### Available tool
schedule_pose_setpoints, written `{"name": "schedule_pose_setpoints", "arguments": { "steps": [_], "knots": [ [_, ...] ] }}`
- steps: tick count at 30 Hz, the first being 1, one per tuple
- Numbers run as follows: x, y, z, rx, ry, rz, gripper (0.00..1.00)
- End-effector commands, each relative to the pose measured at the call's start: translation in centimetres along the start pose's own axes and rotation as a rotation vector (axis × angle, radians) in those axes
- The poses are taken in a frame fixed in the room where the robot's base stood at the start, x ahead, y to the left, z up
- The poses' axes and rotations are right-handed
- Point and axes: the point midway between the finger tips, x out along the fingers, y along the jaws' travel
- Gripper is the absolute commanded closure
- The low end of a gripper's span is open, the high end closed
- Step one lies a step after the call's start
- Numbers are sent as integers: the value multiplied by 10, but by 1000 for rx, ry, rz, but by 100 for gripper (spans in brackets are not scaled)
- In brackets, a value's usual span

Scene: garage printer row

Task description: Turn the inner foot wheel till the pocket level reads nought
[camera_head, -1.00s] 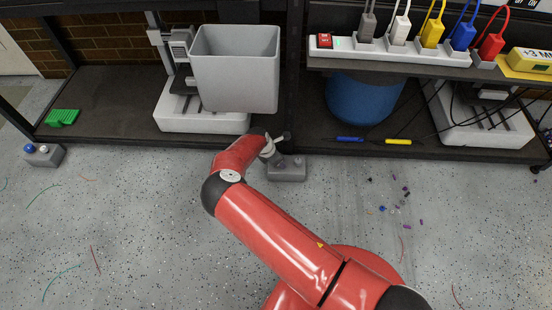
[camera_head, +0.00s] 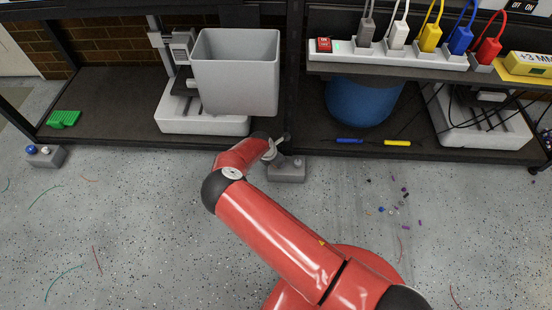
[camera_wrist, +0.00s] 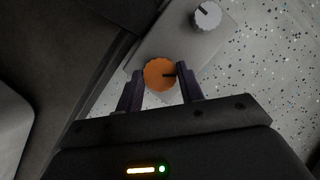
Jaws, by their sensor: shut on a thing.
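In the wrist view an orange ridged wheel (camera_wrist: 158,70) with a dark pointer mark sits on a grey foot block (camera_wrist: 190,38). My gripper (camera_wrist: 160,78) is shut on this orange wheel, one dark finger on each side. A white wheel (camera_wrist: 207,15) with a dark mark is on the same block, apart from the fingers. In the head view the foot block (camera_head: 288,173) stands at the rack's middle post; my arm hides its wheels. The yellow pocket level (camera_head: 530,63) lies on the right shelf, its display reading "+3 MM", partly cut by the picture edge.
Another foot block (camera_head: 46,160) with a blue and a pale wheel stands at the left. The lower shelf holds printers, a blue drum (camera_head: 360,102) and two pens. Open speckled floor lies in front.

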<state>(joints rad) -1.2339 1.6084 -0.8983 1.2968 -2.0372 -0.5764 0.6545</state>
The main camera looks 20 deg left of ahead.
Motion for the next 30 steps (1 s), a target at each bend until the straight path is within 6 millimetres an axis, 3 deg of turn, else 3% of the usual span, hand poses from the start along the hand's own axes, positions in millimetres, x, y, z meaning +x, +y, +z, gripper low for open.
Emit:
{"name": "schedule_pose_setpoints", "arguments": {
  "steps": [11,30],
  "knots": [
    [-4,-3,3,-299,3,130,85],
    [8,-5,3,-782,-4,331,85]
  ]
}}
